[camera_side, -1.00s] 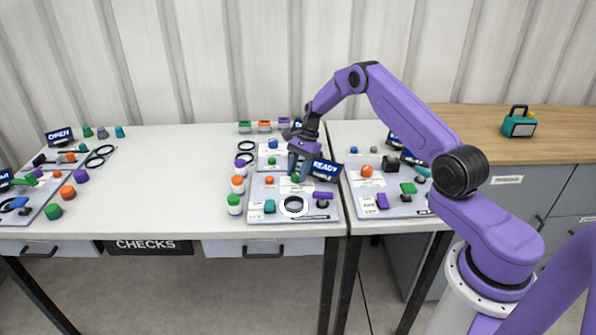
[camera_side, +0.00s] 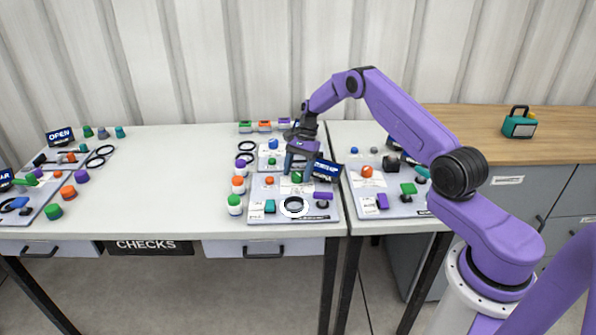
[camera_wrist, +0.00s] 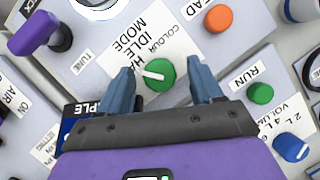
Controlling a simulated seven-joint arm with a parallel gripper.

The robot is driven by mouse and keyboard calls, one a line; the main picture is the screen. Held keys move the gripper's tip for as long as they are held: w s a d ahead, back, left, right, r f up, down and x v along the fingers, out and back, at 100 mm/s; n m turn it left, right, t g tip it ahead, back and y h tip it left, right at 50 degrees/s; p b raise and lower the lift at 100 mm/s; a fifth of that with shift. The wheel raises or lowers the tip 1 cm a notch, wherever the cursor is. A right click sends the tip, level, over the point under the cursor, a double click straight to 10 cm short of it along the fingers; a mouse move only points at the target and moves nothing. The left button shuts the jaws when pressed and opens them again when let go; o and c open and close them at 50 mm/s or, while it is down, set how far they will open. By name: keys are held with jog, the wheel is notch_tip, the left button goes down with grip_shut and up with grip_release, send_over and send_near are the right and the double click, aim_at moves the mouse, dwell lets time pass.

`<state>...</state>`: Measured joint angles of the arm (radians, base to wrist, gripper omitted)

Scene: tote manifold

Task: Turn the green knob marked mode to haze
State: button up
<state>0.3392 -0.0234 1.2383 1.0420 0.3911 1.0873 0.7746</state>
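The green mode knob (camera_wrist: 164,67) is in the middle of the wrist view, with a white pointer aimed to the left of the picture. A label reading MODE, IDLE, HA… and COLOUR is printed beside it; part of the lettering is hidden. My gripper (camera_wrist: 163,72) is open, one finger on each side of the knob, with gaps showing between fingers and knob. In the side view my gripper (camera_side: 299,172) is over the grey panel (camera_side: 262,218), and the knob (camera_side: 296,177) shows partly between the fingers.
In the wrist view an orange knob (camera_wrist: 218,18), a green RUN knob (camera_wrist: 260,93), a blue volume knob (camera_wrist: 290,147) and a purple lever (camera_wrist: 35,33) surround the mode knob. Colored jars (camera_side: 235,205) stand left of the panel.

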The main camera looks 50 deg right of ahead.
jog(key=v, duration=1.7)
jog(key=shift+r, duration=0.2)
jog(key=shift+d, duration=0.1)
jog(key=a+f+m, duration=0.1)
jog(key=a+f, duration=0.1)
jog(key=f, duration=0.3)
jog(key=s+a+f+m, duration=0.1)
jog(key=a+f, duration=0.1)
jog(key=f, duration=0.3)
jog(key=a+f+m+t, duration=0.1)
jog(key=a+f, duration=0.1)
jog(key=f, duration=0.4)
jog(key=shift+s+a+m, duration=0.2)
jog(key=shift+a+m, duration=0.05)
jog(key=shift+m, duration=0.15)
